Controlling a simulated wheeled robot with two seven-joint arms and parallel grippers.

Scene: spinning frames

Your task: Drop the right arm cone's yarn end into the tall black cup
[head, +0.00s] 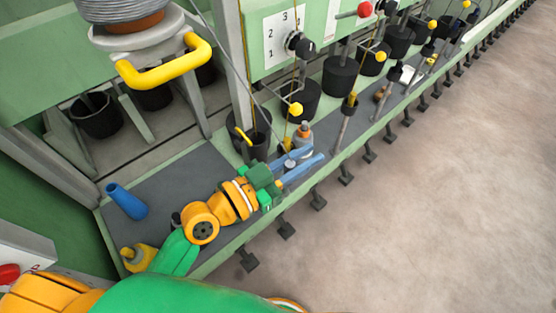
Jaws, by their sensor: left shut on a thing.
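My left gripper (304,158) reaches in from the lower left over the machine's ledge. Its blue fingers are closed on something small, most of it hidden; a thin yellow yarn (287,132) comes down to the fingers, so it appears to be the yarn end. A tall black cup (258,146) stands just left of and behind the fingers, apart from them, with a yellow piece beside its rim. An orange and grey bottle-like thing (303,136) stands just behind the fingers. My right gripper is not in view.
A blue tapered tube (127,201) and a yellow thing (137,257) lie on the dark ledge mat (165,186) at left. A yellow handle (165,66) juts out above. Several black cups and spindles line the frame to the right. The floor (440,190) is clear.

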